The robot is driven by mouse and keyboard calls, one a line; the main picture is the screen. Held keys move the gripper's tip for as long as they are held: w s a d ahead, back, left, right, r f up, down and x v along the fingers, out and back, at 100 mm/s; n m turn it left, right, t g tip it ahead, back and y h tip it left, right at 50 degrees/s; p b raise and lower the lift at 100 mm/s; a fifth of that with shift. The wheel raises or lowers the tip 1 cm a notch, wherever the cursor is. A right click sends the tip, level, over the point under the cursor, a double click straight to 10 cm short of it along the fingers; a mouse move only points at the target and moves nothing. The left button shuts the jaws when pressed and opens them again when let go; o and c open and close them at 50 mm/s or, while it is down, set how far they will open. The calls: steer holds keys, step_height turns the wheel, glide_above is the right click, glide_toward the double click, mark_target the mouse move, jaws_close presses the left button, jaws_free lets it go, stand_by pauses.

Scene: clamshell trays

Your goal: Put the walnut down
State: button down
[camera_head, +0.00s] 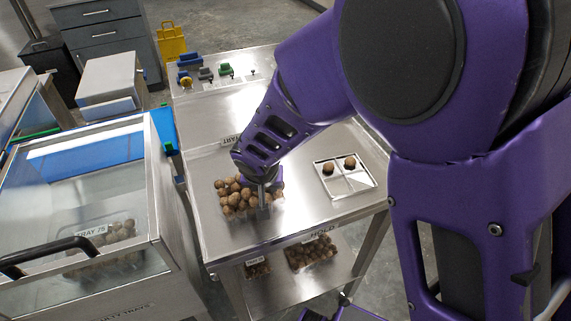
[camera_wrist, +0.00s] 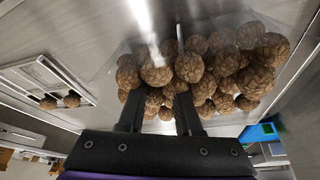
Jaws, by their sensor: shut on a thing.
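My gripper (camera_head: 262,192) points down into a pile of brown walnuts (camera_head: 235,192) in a clear tray on the steel table. In the wrist view its two dark fingers (camera_wrist: 158,99) reach in among the walnuts (camera_wrist: 225,62). It is shut on a walnut (camera_wrist: 154,98) between the fingers, partly hidden by the crowding nuts around it. A white divided tray (camera_head: 343,190) lies to the right with two walnuts, one left (camera_head: 328,168) and one right (camera_head: 350,162), near its far side. It also shows at the left of the wrist view (camera_wrist: 38,72).
More walnuts (camera_head: 312,252) lie in trays on the lower shelf. The tabletop between the pile and divided tray is clear.

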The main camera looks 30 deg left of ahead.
steer(key=shift+f+b, duration=0.2)
steer(key=shift+b, duration=0.1)
steer(key=c, duration=0.6)
jaws_free()
steer(key=shift+r, duration=0.1)
steer(key=shift+r+p, duration=0.25)
steer(key=shift+p, duration=0.15)
steer(key=p+v, duration=0.1)
steer(key=v, duration=1)
steer(key=shift+s+r, duration=0.2)
steer(key=shift+r, duration=0.2)
